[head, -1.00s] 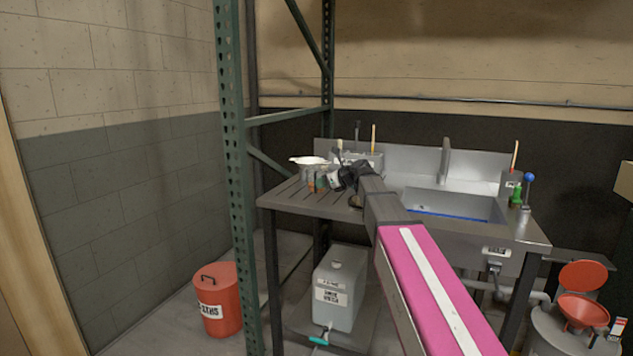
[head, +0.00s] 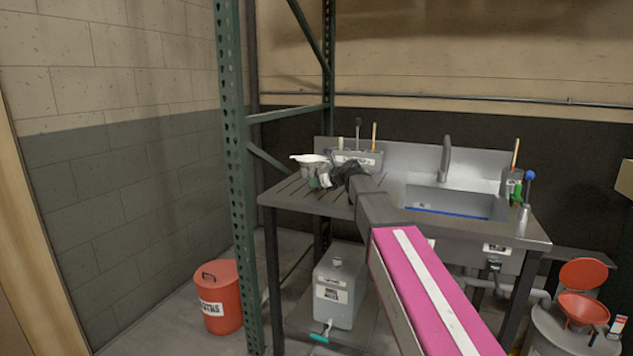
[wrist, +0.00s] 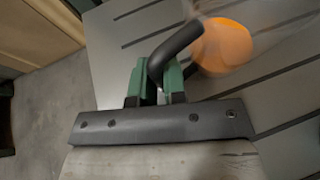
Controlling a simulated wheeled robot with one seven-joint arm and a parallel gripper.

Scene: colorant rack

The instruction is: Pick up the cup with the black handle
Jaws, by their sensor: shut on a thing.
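My gripper (wrist: 160,78) shows in the wrist view with its two green fingers closed on a curved black handle (wrist: 178,48). The handle runs up and right to a cup whose round orange part (wrist: 222,46) is blurred; a pale, see-through edge shows around it. The slotted metal drainboard lies beneath the cup. I cannot tell whether the cup touches it. In the head view my dark gripper (head: 333,178) is over the left part of the sink table (head: 283,196). The cup is too small and crowded to make out there.
A white bowl-like thing (head: 309,158) stands close to my gripper. A grey box with upright tools (head: 358,158) is behind it. The sink basin (head: 455,203) is to the right. A green rack post (head: 236,180) stands left of the table.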

